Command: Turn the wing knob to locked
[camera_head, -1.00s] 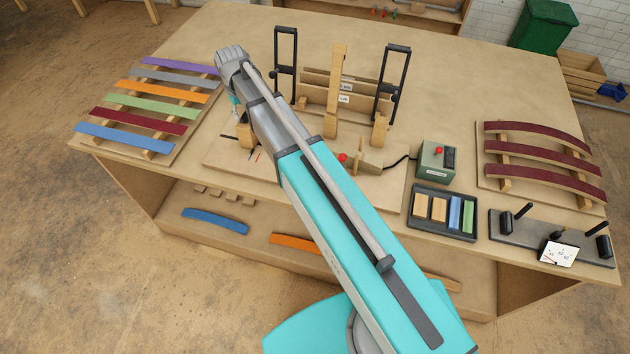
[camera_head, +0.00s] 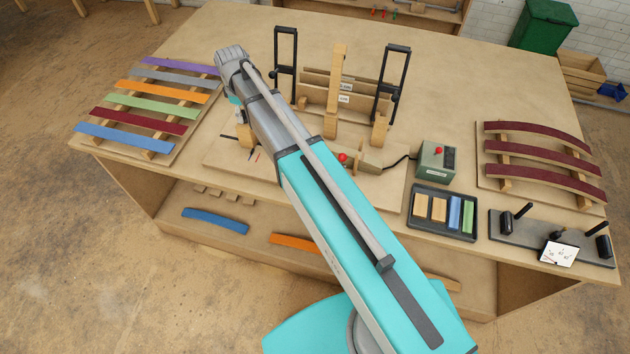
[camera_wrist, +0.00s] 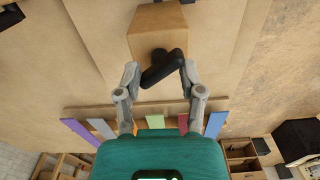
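In the wrist view the black wing knob (camera_wrist: 163,70) sits on the face of a wooden block (camera_wrist: 158,25). Its bar lies slanted, lower left to upper right. My gripper (camera_wrist: 161,76) has its two grey fingertips on either side of the knob, apart from each other, with the bar spanning most of the gap. I cannot tell whether the fingertips press on it. In the head view my arm hides the knob and most of my gripper; part of the wooden block (camera_head: 246,136) shows beside the wrist. No lock marking is legible.
Coloured strips lie on a rack (camera_head: 172,146) at the left. Two tall black frames (camera_head: 286,62) and a wooden post (camera_head: 338,75) stand behind my arm. A control box (camera_head: 437,162), black tray (camera_head: 413,229) and curved-strip rack (camera_head: 502,186) are to the right.

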